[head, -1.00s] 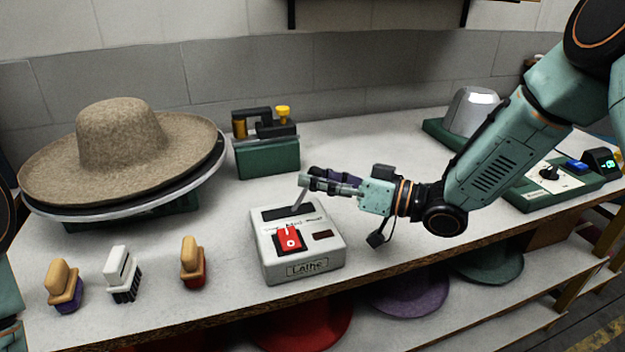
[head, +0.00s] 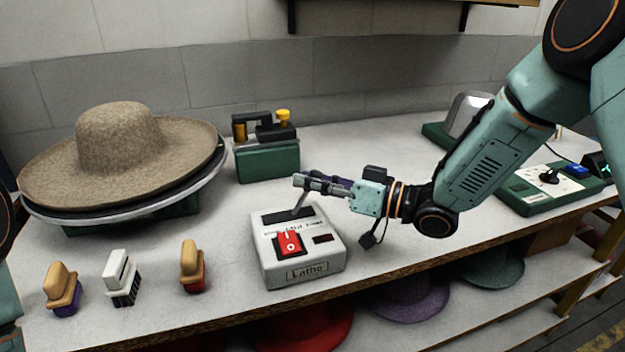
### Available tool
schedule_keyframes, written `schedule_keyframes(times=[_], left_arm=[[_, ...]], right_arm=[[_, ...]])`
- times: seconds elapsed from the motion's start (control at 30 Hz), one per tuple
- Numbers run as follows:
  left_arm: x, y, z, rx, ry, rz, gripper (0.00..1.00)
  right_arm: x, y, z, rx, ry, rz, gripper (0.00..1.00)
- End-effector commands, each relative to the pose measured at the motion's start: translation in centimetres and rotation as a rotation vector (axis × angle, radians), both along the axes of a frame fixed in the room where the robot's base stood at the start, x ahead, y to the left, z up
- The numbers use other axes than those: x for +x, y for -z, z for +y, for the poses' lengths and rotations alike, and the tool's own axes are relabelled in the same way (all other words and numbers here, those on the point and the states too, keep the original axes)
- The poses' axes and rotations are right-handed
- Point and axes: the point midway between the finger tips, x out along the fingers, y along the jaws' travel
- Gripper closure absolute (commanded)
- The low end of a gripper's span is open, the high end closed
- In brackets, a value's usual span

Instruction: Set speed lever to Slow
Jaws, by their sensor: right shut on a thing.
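The speed lever (head: 301,203) is a thin grey stick rising from the dark slot in the top of the white lathe control box (head: 275,268). It leans to the right, its lower end in the right half of the slot. My right gripper (head: 302,182) comes from the right and is shut on the lever's top end, hiding it. A red rocker switch (head: 289,243) sits on the box below the slot. The printed speed marks are too small to read. Of my left arm only a part shows at the left edge; its gripper is out of view.
A brown felt hat (head: 120,140) rests on a round lathe plate at the left. Several brushes stand in front, including a white one (head: 122,277). A green-based device (head: 266,160) is behind the box. Another control panel (head: 550,186) stands at the right.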

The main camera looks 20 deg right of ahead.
Motion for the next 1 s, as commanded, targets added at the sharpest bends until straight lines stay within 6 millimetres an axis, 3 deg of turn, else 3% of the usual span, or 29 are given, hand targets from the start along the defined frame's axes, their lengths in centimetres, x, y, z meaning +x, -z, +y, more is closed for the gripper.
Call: schedule_keyframes(times=[0.67,1.0], left_arm=[[0.0,-0.3,0.0,0.0,0.0,0.0,0.65],[0.0,-3.6,0.0,0.0,0.0,0.0,0.65]], right_arm=[[0.0,-0.1,0.1,-0.01,0.001,0.0,1.0],[-0.1,-1.2,1.4,-0.158,-0.002,-0.003,1.0]])
